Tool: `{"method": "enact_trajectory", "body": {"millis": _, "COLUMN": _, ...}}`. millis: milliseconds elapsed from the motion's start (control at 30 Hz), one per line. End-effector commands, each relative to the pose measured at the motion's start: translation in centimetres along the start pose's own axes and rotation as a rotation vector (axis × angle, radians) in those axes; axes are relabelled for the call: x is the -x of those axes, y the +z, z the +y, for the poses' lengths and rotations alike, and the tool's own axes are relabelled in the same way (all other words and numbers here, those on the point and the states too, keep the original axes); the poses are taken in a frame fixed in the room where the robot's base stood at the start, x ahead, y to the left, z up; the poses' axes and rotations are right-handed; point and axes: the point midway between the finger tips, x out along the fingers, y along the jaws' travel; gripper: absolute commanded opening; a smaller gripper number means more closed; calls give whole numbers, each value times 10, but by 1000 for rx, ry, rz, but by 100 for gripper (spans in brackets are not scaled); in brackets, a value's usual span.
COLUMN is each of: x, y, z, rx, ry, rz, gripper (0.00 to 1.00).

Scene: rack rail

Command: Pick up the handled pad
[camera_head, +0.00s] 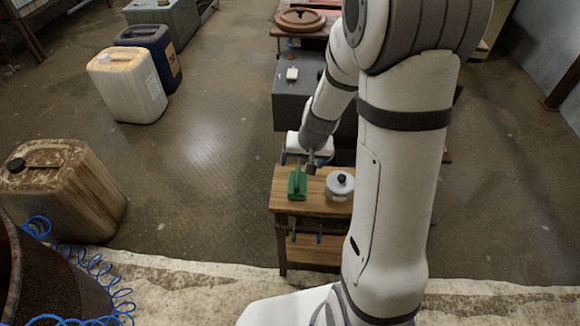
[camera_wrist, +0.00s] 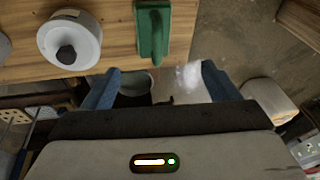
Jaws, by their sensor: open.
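The green handled pad (camera_head: 297,186) sits on the left part of a small wooden table, with its raised green handle on top. In the wrist view the pad (camera_wrist: 153,32) is at the top, just beyond my fingers and a little left of the gap's middle. My gripper (camera_head: 307,161) is at the table's far edge, behind the pad in the head view. In the wrist view my gripper (camera_wrist: 162,84) shows two blue fingers spread wide, with nothing between them. The pad is apart from the fingers.
A white round container (camera_head: 341,188) with a black knob stands right of the pad on the wooden table (camera_head: 318,207); it also shows in the wrist view (camera_wrist: 72,40). A grey cabinet (camera_head: 290,100) stands behind. Jerry cans (camera_head: 127,85) stand on the floor at left.

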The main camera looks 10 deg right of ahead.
Motion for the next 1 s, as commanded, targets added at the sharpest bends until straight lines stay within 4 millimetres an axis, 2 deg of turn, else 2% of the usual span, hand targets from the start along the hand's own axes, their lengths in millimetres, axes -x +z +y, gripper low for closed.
{"method": "enact_trajectory", "body": {"millis": 33, "x": -18, "y": 0, "z": 4, "rx": -13, "ry": 6, "rz": -3, "gripper": 82}}
{"method": "enact_trajectory", "body": {"millis": 100, "x": -30, "y": -3, "z": 8, "rx": -27, "ry": 12, "rz": 2, "gripper": 82}}
{"method": "enact_trajectory", "body": {"millis": 467, "x": -71, "y": -4, "z": 12, "rx": -40, "ry": 19, "rz": 6, "gripper": 82}}
{"method": "enact_trajectory", "body": {"millis": 700, "x": -107, "y": 0, "z": 12, "rx": -41, "ry": 20, "rz": 6, "gripper": 82}}
{"method": "enact_trajectory", "body": {"millis": 833, "x": -118, "y": -1, "z": 12, "rx": -41, "ry": 20, "rz": 7, "gripper": 82}}
{"method": "enact_trajectory", "body": {"millis": 1000, "x": -118, "y": -2, "z": 12, "rx": -39, "ry": 20, "rz": 8, "gripper": 82}}
